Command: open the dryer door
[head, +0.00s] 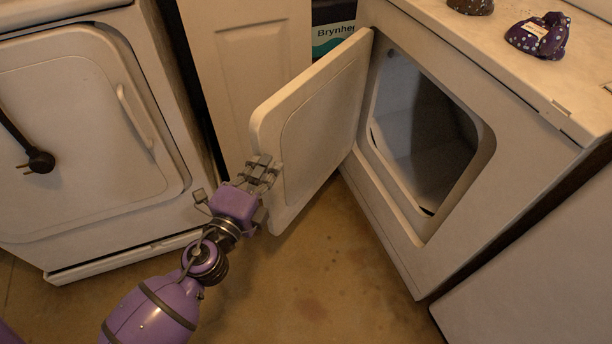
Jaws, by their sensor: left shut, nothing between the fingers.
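The dryer (545,180) stands at the right, white and tilted in the head view. Its door (318,125) stands swung out to the left, well away from the opening. The dark, empty-looking drum opening (425,130) shows behind it. My left gripper (262,172) is shut and holds nothing. Its fingers are at the door's free edge, near the lower left part; I cannot tell whether they touch it. My right gripper is not in view.
A second white machine (70,120) with a shut door and a handle (133,115) stands at the left. A pale cabinet panel (235,60) is behind. Dark patterned items (538,36) lie on the dryer's top. Brown floor (320,270) is clear in front.

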